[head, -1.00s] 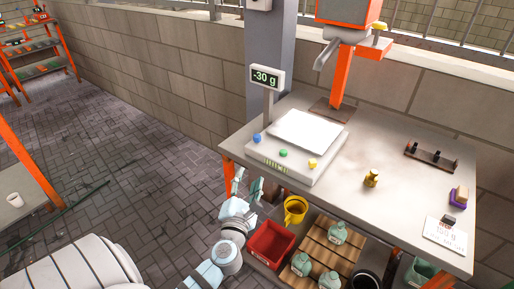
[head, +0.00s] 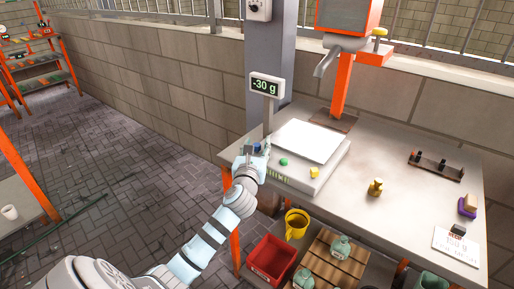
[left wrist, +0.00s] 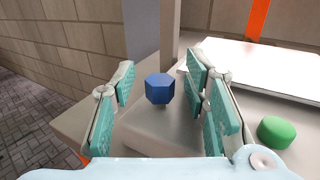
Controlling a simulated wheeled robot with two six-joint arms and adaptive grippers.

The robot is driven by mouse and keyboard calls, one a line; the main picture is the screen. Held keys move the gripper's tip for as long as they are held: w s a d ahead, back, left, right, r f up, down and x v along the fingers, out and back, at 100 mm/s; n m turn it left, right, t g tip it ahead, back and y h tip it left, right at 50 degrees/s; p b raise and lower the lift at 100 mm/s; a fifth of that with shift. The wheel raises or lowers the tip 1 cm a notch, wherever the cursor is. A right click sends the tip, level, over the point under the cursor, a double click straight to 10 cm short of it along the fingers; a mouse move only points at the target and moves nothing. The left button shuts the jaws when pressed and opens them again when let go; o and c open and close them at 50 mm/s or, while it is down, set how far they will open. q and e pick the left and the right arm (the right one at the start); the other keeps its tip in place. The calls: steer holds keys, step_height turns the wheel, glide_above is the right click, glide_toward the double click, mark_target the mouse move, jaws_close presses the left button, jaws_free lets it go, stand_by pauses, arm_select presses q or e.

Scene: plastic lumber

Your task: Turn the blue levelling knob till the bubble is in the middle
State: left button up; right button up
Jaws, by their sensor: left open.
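The scale (head: 300,179) stands at the left end of the table, with a white plate on top and a display (head: 267,85) reading -30 g. The blue knob (left wrist: 160,88) is on the scale's front left corner. My left gripper (left wrist: 165,100) is open, with one teal-padded finger on each side of the knob and visible gaps between. In the head view, my left gripper (head: 258,152) partly covers the knob. A green knob (left wrist: 277,132) is to the right of the gripper. The bubble cannot be made out. My right gripper is not in view.
A brass weight (head: 375,187) and a dark rack (head: 436,165) stand on the table (head: 400,215). Below are a red bin (head: 271,259) and a yellow mug (head: 296,224). The post is close behind the display.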

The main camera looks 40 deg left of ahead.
arm_select(q)
steer(key=shift+w+a, duration=0.1)
steer(key=shift+w, duration=0.1)
steer(key=shift+c, duration=0.5)
jaws_close()
